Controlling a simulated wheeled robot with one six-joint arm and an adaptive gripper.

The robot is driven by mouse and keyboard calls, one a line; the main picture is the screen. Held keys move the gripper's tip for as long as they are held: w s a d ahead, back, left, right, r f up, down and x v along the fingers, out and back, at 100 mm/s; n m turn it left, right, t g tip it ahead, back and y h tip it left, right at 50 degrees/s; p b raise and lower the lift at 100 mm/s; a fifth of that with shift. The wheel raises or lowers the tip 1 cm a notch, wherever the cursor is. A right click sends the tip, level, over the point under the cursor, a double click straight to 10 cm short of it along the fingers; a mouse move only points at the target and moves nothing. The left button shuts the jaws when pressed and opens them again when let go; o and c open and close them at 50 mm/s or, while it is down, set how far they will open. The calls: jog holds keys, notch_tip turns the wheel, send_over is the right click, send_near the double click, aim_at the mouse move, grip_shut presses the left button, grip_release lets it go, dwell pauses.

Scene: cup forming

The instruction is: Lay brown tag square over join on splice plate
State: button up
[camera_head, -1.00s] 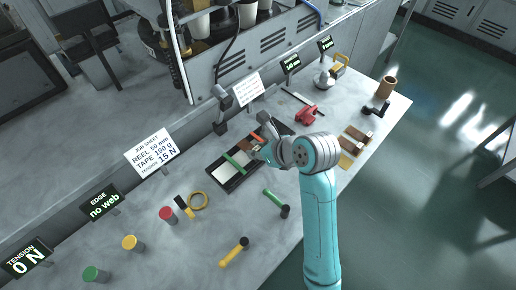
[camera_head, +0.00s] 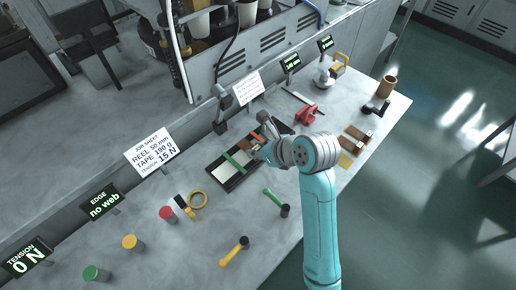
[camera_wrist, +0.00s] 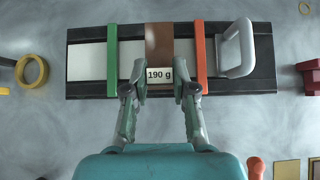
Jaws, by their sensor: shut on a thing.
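The splice plate (camera_wrist: 88,90) is dark and lies flat across the top of the wrist view; it also shows on the bench in the head view (camera_head: 232,188). White strip (camera_wrist: 87,61) lies along it under a green strap (camera_wrist: 112,58) on the left and an orange strap (camera_wrist: 201,52) on the right. The brown tag (camera_wrist: 159,42), with a white "190 g" label, lies across the strip between the straps. My gripper (camera_wrist: 159,90) is shut on the brown tag near its label end. The join is hidden, and I cannot tell whether the tag touches the plate.
A grey handle (camera_wrist: 236,48) stands at the plate's right end. A yellow ring (camera_wrist: 32,71) lies left of the plate. In the head view, a green-handled tool (camera_head: 273,200) lies in front and a red object (camera_head: 306,114) lies behind to the right.

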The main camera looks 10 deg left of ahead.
aim_at(258, 149)
jog(key=shift+f, duration=0.7)
dwell(0.5)
jog(key=o, duration=1.5)
jog(key=shift+r, duration=0.15)
jog(key=shift+r, duration=3.9)
